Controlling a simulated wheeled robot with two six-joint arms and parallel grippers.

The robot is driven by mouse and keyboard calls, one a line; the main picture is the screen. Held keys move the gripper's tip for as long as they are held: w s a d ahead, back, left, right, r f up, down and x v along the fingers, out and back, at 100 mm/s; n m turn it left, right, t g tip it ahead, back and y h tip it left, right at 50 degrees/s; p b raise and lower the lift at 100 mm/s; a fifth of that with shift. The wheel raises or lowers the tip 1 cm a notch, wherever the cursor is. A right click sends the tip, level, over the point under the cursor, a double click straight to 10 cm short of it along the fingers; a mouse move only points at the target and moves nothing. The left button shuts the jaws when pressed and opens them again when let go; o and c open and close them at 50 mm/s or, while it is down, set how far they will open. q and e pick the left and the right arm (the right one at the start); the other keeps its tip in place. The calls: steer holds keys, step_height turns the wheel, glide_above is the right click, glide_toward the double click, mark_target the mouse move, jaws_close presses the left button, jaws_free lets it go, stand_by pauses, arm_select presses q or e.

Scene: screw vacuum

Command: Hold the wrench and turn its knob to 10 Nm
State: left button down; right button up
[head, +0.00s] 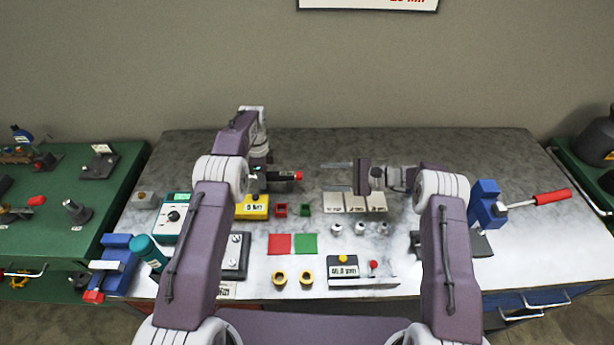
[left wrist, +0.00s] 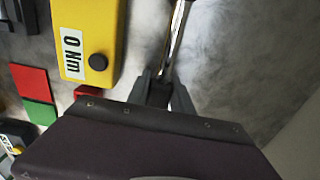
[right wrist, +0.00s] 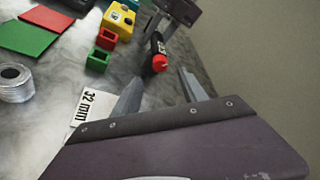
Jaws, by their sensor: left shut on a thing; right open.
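The torque wrench (head: 280,176) has a dark handle and a red knob (head: 298,176) at its right end. My left gripper (head: 262,176) is shut on it, above the back of the table. The left wrist view shows its chrome shaft (left wrist: 177,38) running up from between the fingers. My right gripper (head: 338,176) is open and empty, to the right of the knob, with its fingers pointing left. In the right wrist view the red knob (right wrist: 160,63) lies just beyond the open fingertips, apart from them. The yellow tester (head: 251,207) in front of the wrench reads 0 Nm.
Small red (head: 281,210) and green (head: 305,210) boxes stand below and in front of the wrench. Labelled plates (head: 355,202) lie under the right gripper. A blue vise (head: 487,205) with a red handle stands at the right. The table's back strip is clear.

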mark_target(299, 176)
steer(key=x, duration=0.8)
steer(key=shift+r, duration=0.1)
jaws_close()
